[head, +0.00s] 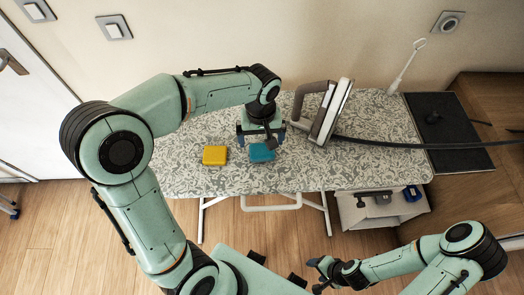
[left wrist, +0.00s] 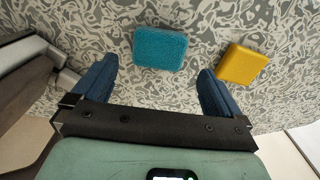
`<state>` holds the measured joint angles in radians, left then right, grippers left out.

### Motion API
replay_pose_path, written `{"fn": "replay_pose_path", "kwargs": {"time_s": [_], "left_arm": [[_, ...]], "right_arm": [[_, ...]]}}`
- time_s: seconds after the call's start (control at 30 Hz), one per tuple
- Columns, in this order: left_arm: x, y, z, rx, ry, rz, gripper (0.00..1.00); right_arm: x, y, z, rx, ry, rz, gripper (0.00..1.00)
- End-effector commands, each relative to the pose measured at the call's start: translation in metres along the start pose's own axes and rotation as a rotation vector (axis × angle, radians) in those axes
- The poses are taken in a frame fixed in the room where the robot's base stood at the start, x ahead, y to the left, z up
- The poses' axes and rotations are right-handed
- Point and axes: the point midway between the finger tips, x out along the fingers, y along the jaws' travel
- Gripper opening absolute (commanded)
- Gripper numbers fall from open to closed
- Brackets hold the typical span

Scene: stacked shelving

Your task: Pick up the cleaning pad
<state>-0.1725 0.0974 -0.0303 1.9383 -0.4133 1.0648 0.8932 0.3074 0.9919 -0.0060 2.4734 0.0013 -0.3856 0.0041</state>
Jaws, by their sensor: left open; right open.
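A teal rounded-square pad (head: 262,153) with a rough surface lies flat on the patterned ironing board (head: 190,183). A similar yellow block (head: 214,155) lies to its left. My left gripper (head: 261,138) is open, pointing down above the teal pad. In the left wrist view the teal pad (left wrist: 160,48) shows between and ahead of the two blue fingers, with nothing gripped. The yellow block (left wrist: 243,64) is beside the right finger there. My right gripper (head: 317,274) is open and empty, low at the bottom, away from the board.
An iron (head: 328,110) stands on the board right of my left gripper, with a dark strip running right from it. A white bin (head: 372,212) with dark and blue items is below the board's right end. A dark mat (head: 445,130) lies on the wooden surface at right.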

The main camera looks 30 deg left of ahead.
Motion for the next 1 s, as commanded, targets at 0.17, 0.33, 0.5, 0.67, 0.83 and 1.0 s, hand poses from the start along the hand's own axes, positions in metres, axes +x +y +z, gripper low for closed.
{"fn": "replay_pose_path", "kwargs": {"time_s": [0.17, 0.33, 0.5, 0.67, 0.83, 1.0], "left_arm": [[0.024, 0.001, 0.003, 0.001, -0.004, -0.004, 1.00], [0.046, 0.001, 0.003, -0.001, -0.003, -0.003, 1.00], [0.051, 0.002, 0.002, -0.001, 0.000, 0.001, 1.00], [0.050, 0.002, 0.002, -0.001, 0.000, 0.001, 0.90], [0.050, 0.002, 0.002, 0.000, 0.000, 0.001, 0.50], [0.050, 0.002, 0.002, 0.000, 0.000, 0.001, 0.50]], "right_arm": [[-0.001, -0.001, -0.001, 0.000, 0.001, 0.000, 0.63], [0.001, 0.000, 0.000, 0.000, 0.000, 0.000, 0.63], [0.001, 0.000, 0.000, 0.000, 0.000, 0.000, 0.63], [0.001, 0.000, 0.000, 0.000, 0.000, 0.000, 0.63], [0.001, 0.000, 0.000, 0.000, 0.000, 0.000, 0.63], [0.001, 0.000, 0.000, 0.000, 0.000, 0.000, 0.63]]}}
